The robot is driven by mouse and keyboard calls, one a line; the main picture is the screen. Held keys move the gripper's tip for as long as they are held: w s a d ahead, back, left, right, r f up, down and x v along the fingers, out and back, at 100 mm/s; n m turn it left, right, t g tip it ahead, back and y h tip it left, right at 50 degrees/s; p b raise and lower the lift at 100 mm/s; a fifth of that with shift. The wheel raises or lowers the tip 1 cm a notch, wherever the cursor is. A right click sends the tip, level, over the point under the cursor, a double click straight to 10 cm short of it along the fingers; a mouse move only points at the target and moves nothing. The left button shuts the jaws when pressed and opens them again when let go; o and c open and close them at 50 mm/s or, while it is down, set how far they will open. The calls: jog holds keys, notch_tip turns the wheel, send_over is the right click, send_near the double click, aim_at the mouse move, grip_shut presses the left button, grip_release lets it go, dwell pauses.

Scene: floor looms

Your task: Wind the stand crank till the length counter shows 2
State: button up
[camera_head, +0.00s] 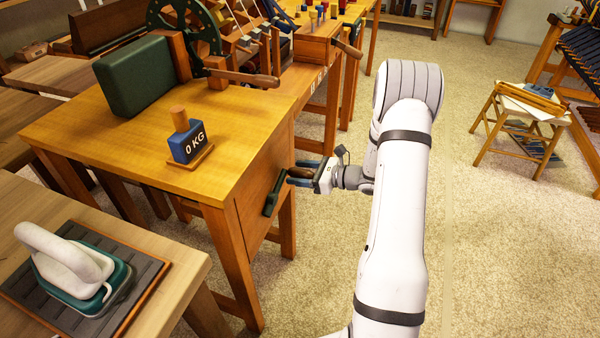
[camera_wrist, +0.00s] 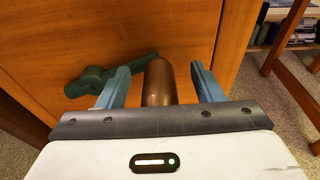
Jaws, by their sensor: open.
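The crank on the side panel of the wooden stand has a dark green arm (camera_head: 271,196) and a brown handle (camera_head: 300,173) pointing out toward my gripper. In the wrist view the green arm (camera_wrist: 92,84) lies against the orange wood panel and the rounded brown handle (camera_wrist: 160,84) stands between my fingers. My gripper (camera_head: 304,171) is open around the handle, with a blue finger on either side and a visible gap to each in the wrist view (camera_wrist: 160,76). I cannot make out a length counter or its number in either view.
A bench with a white-handled press (camera_head: 65,262) is at lower left. Carpet is clear right of the stand; a stool (camera_head: 520,115) stands beyond.

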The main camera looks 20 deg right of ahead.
aim_at(313, 174)
jog(key=shift+p+v, duration=0.65)
jog(key=shift+v, duration=2.9)
jog(key=shift+a, duration=0.1)
jog(key=p+v, duration=0.1)
jog(key=v, duration=0.7)
jog(key=s+a+r+n+g+h+p, duration=0.2)
jog(key=s+a+r+n+g+p, duration=0.25)
jog(key=a+r+n, duration=0.35)
jog(key=s+a+r+n+g+h+p, duration=0.2)
jog(key=s+a+r+n+g+p, duration=0.35)
jog(key=r, duration=0.55)
jog(key=s+a+r+n+t+h+p, duration=0.1)
jog(key=s+r+n+h+p, duration=0.1)
jog(key=s+r+n+h, duration=0.1)
jog(key=s+a+r+n+t+h+p, duration=0.1)
jog(key=s+r+n+h+p, duration=0.1)
jog(key=r, duration=0.4)
jog(key=s+r+n+t+h+p, duration=0.1)
jog(key=s+r+n+h+p, duration=0.1)
jog(key=s+r+n, duration=0.3)
jog(key=shift+s+a+r+n+h, duration=0.25)
jog(key=shift+s+a+n+h, duration=0.25)
jog(key=shift+n+h, duration=0.4)
